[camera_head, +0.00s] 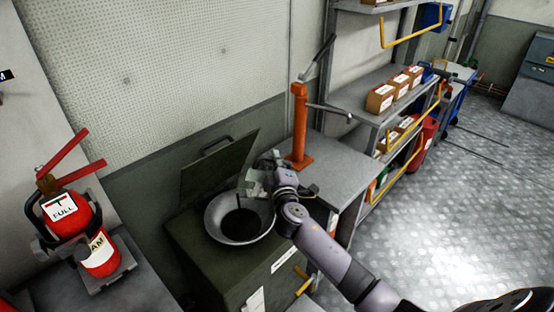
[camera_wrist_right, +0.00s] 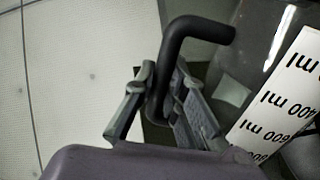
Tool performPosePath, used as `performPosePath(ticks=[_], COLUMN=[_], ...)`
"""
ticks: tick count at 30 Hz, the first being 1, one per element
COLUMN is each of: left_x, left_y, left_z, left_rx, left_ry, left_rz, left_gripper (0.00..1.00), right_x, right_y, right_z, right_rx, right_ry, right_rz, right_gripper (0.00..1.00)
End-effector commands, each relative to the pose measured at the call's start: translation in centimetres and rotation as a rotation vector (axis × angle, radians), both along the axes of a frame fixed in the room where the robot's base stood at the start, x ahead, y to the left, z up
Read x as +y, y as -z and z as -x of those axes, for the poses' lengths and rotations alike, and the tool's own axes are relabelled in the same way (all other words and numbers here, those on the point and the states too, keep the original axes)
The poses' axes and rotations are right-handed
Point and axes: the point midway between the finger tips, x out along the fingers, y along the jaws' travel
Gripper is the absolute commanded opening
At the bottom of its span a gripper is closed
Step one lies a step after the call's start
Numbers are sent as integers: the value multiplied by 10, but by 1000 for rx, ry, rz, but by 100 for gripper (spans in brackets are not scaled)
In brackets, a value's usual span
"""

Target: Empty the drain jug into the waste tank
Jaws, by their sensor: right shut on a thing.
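The waste tank (camera_head: 232,285) is a dark green box with its lid (camera_head: 215,165) standing open. A round grey funnel (camera_head: 215,222) with a dark centre sits in its top. My right gripper (camera_head: 262,180) is at the funnel's far right rim. In the right wrist view its fingers (camera_wrist_right: 165,105) are shut on the black handle (camera_wrist_right: 193,35) of the drain jug (camera_wrist_right: 255,50), which has a white ml scale. In the head view the jug is mostly hidden by the gripper, and I cannot tell its tilt or contents. My left gripper is not in view.
An orange post with a lever (camera_head: 299,125) stands on the grey bench right of the tank. A red fire extinguisher (camera_head: 68,215) stands on the left. Shelves with cardboard boxes (camera_head: 380,97) are at the back right. The metal floor (camera_head: 440,220) at right is clear.

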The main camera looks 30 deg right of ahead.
Motion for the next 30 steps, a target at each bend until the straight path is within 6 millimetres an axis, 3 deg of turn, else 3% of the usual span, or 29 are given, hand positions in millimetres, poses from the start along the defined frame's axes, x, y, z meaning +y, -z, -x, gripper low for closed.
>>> performPosePath(ticks=[30], left_x=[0], left_y=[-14], left_z=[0], left_rx=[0], left_ry=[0], left_rz=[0], left_gripper=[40], right_x=[27], right_y=[-11], right_z=[-8], right_rx=[52], right_ry=[0], right_rz=[204], right_gripper=[0])
